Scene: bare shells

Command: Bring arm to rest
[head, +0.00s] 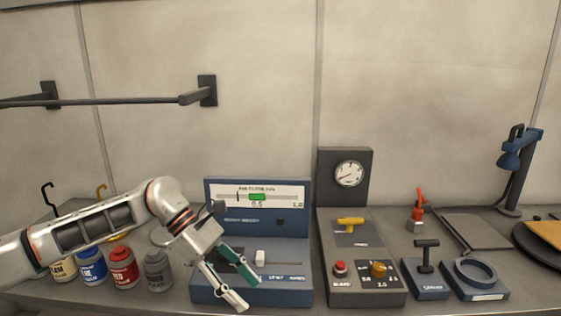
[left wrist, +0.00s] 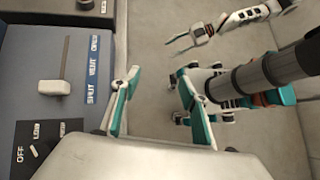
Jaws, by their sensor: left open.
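My left arm comes in from the left in the head view. My left gripper (head: 245,290) points down and to the right in front of the blue console (head: 208,292). Its two fingers are apart with nothing between them. In the left wrist view the open left gripper (left wrist: 158,85) is over the floor beside the console's edge. The console's white slider knob (head: 261,257) is to the right of the gripper in the head view.
Several labelled jars (head: 123,266) stand on the bench behind and below my left arm. A dark console with a gauge (head: 349,174), a yellow handle (head: 350,223) and a red button (head: 340,268) stands to the right. A bar (head: 130,101) juts from the wall above.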

